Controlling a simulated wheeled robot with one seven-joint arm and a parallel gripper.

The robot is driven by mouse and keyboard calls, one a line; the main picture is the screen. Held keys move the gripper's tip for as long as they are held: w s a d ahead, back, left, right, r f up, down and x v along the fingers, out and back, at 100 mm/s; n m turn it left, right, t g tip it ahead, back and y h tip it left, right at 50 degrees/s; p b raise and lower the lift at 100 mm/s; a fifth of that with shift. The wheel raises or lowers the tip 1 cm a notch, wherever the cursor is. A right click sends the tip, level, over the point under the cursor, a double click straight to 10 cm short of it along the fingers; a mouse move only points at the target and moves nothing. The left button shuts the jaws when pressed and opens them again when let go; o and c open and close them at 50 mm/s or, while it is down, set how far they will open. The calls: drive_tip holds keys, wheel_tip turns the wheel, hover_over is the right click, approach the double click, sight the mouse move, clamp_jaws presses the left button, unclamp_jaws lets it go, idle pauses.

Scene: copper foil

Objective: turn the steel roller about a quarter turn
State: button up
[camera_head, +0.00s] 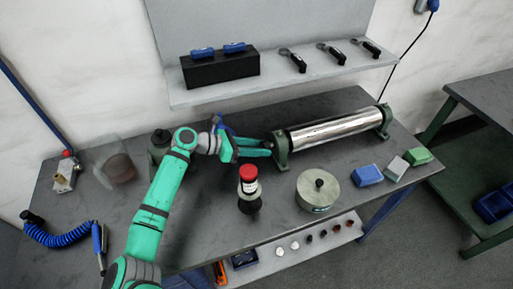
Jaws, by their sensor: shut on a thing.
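The shiny steel roller (335,132) lies across the back right of the bench, carried at both ends by green stands. My gripper (268,148) is at the roller's left end, beside the left stand (282,148), reaching in from the left. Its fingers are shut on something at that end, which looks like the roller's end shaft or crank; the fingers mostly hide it. The roller's right end sits in the right stand (384,120).
Blue (367,175), grey (396,169) and green (418,155) blocks lie at the right. A shelf (290,74) hangs behind. A clear guard (115,165) is at the left.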

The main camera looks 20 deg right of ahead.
drive_tip(key=shift+d, duration=0.1)
drive_tip(key=o, duration=1.1)
drive_tip(key=shift+c, duration=0.2)
drive_tip(key=v, duration=1.1)
drive_tip(key=shift+s, duration=0.1)
